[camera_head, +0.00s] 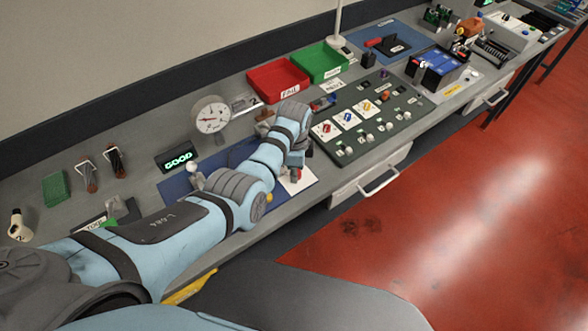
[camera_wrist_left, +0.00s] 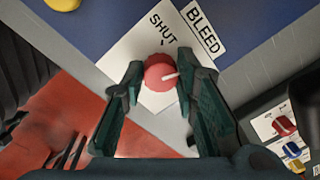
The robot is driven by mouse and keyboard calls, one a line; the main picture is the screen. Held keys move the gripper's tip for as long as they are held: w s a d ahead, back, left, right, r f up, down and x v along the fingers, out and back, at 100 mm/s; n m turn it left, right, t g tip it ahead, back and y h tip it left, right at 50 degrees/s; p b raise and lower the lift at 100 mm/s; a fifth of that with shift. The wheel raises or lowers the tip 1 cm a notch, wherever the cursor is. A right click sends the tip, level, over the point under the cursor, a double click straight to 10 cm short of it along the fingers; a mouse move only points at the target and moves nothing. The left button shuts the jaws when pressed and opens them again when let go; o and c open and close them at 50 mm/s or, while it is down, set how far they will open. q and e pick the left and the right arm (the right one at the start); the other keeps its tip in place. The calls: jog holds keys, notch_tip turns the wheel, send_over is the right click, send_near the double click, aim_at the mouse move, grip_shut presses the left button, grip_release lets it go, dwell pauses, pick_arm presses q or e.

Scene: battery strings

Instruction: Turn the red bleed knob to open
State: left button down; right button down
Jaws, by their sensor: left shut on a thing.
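The red bleed knob (camera_wrist_left: 158,70) sits on a white plate (camera_wrist_left: 122,52) marked "SHUT", beside a "BLEED" label (camera_wrist_left: 200,30). My left gripper (camera_wrist_left: 162,72) is shut on the knob, one finger on each side. In the head view my left gripper (camera_head: 296,172) is low over the white plate (camera_head: 298,184) at the bench's front, and the knob is mostly hidden there. My right gripper is not in view.
A round gauge (camera_head: 211,116) stands behind my left arm, near a display reading "GOOD" (camera_head: 178,158). A grey panel (camera_head: 372,125) with coloured switches lies just right of the gripper. Red (camera_head: 277,82) and green (camera_head: 319,64) trays stand at the back.

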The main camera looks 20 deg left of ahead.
pick_arm(q)
jog(key=m, duration=0.4)
jog(key=shift+s+d+f+m, duration=0.1)
jog(key=shift+f+m, duration=0.05)
jog(key=shift+m, duration=0.25)
dwell(0.4)
jog(key=c, duration=1.3)
grip_release()
jog(key=shift+d, duration=0.1)
jog(key=shift+r, duration=0.3)
jog(key=r, duration=1.1)
jog(key=shift+s+r, duration=0.2)
jog(key=shift+s, duration=0.05)
